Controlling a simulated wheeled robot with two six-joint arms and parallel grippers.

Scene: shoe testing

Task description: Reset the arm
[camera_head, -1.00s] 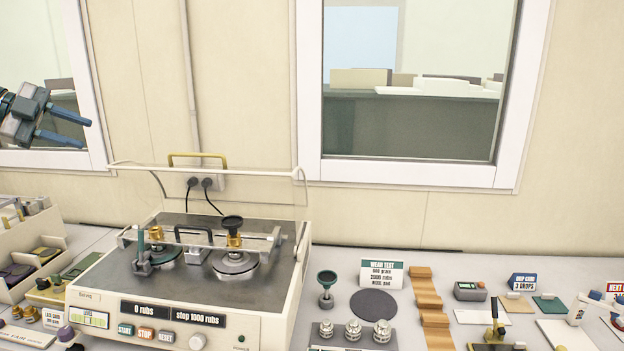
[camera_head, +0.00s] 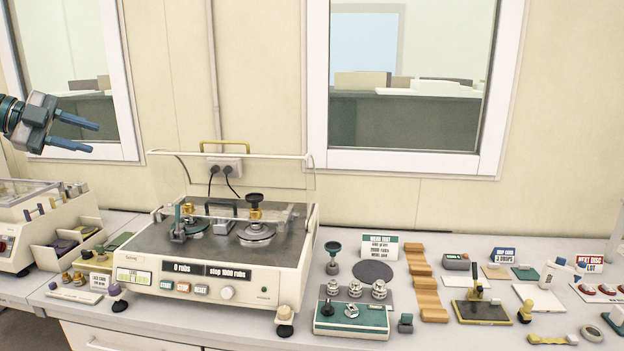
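My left gripper (camera_head: 84,135) is raised at the left of the head view, in front of the window frame and above the bench. Its two blue fingers are apart with nothing between them. It touches nothing. My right gripper does not show in the head view.
The rub testing machine (camera_head: 150,279) stands on the bench with its clear cover raised; its display reads 0 rubs. A green-topped box (camera_head: 351,325), a wooden stepped block (camera_head: 425,285), a dark round disc (camera_head: 373,271) and several small items crowd the right. A drawer (camera_head: 120,338) lies below.

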